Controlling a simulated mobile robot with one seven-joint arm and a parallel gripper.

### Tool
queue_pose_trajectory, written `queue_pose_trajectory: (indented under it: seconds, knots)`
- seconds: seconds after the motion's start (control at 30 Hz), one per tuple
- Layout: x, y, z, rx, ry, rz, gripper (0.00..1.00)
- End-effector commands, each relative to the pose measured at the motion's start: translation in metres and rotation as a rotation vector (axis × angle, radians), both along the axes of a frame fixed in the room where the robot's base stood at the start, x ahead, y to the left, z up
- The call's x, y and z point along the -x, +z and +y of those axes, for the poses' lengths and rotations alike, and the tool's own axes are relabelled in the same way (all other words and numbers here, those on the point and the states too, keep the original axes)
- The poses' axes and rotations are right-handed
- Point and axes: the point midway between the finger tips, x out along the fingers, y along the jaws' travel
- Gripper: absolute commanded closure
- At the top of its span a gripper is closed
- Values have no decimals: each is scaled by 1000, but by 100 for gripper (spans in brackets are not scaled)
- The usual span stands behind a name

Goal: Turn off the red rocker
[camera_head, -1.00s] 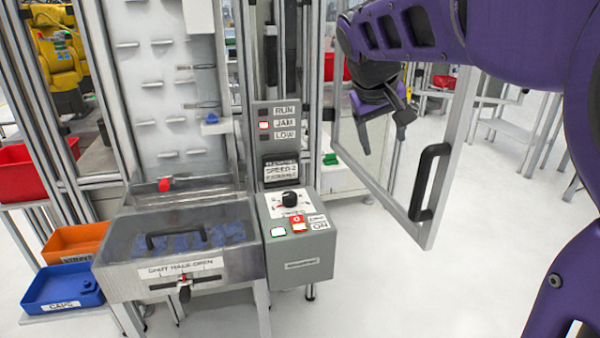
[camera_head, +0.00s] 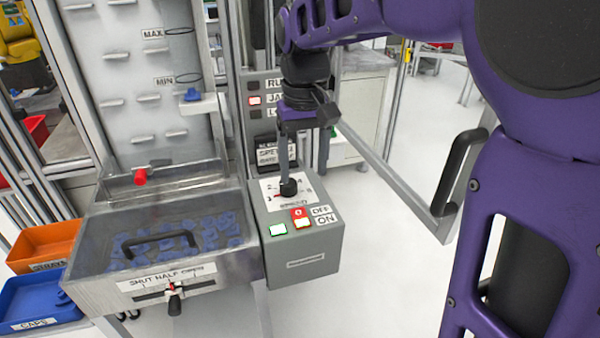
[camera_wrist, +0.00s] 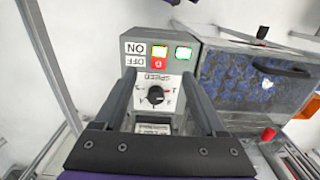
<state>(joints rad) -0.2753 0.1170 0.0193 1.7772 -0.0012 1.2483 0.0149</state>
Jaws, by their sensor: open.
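The red rocker (camera_head: 301,218) is on the sloped top of a grey control box (camera_head: 305,258). Its upper half is red with an "O" beside the OFF label; its lower half glows beside the ON label. The rocker also shows upside down in the wrist view (camera_wrist: 158,57), bright on the ON side. My gripper (camera_head: 287,170) hangs over the box, behind the rocker and near the black speed knob (camera_head: 288,188). In the wrist view my gripper (camera_wrist: 158,78) is open and empty, its fingers framing the knob (camera_wrist: 155,95) and pointing toward the rocker. Contact with the box cannot be told.
A lit green-edged button (camera_head: 278,230) sits left of the rocker. A clear-lidded bin (camera_head: 180,245) of blue caps adjoins the box. An open door with a black handle (camera_head: 460,172) stands to the right. A RUN/JAM/LOW light panel (camera_head: 255,100) rises behind.

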Motion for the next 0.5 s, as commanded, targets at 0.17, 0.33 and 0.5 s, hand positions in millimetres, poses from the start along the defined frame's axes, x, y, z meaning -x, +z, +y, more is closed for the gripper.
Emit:
queue_pose_trajectory:
  seconds: [0.17,0.33,0.5]
  knots:
    - [1,-44,0,2,0,4,28]
    - [1,-80,0,2,1,3,28]
    - [1,-108,0,2,1,3,28]
